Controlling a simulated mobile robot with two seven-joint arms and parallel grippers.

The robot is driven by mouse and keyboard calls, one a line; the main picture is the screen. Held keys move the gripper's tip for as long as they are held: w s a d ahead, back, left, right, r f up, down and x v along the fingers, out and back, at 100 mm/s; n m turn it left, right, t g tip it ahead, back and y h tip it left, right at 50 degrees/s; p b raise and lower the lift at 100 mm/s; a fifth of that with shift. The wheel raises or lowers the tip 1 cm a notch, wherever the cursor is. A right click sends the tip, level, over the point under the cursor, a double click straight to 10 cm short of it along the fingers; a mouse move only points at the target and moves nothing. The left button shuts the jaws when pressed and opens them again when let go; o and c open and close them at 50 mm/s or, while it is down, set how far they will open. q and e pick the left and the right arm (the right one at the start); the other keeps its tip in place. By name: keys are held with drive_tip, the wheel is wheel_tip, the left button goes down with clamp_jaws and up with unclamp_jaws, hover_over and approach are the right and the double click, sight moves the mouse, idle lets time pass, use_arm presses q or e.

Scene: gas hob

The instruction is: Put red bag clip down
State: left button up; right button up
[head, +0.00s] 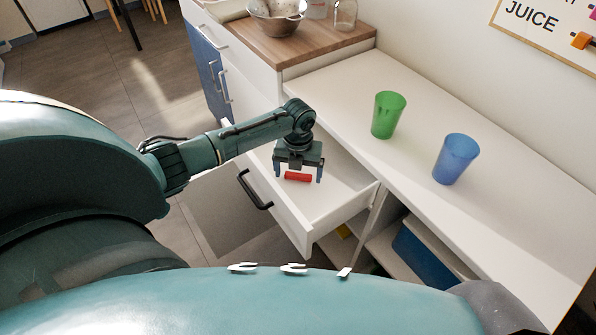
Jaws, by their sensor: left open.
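The red bag clip (298,177) is a small red bar. It shows inside the open white drawer (335,204), near the drawer's middle. My left gripper (298,176) points down over the drawer, with its fingers spread open on either side of the clip. I cannot tell whether the clip touches the drawer floor or the fingers. My right gripper is not in view.
A green cup (388,115) and a blue cup (456,158) stand on the white counter (430,120) right of the drawer. A metal colander (276,18) and a glass jar (345,14) stand on the wooden top behind. The drawer's front has a black handle (254,190). A blue box (425,258) sits in the shelf below.

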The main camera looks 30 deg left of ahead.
use_arm(q)
wheel_tip(320, 180, up, 12)
drive_tip(key=p, duration=0.1)
drive_tip(key=shift+f, duration=0.15)
idle(0.6)
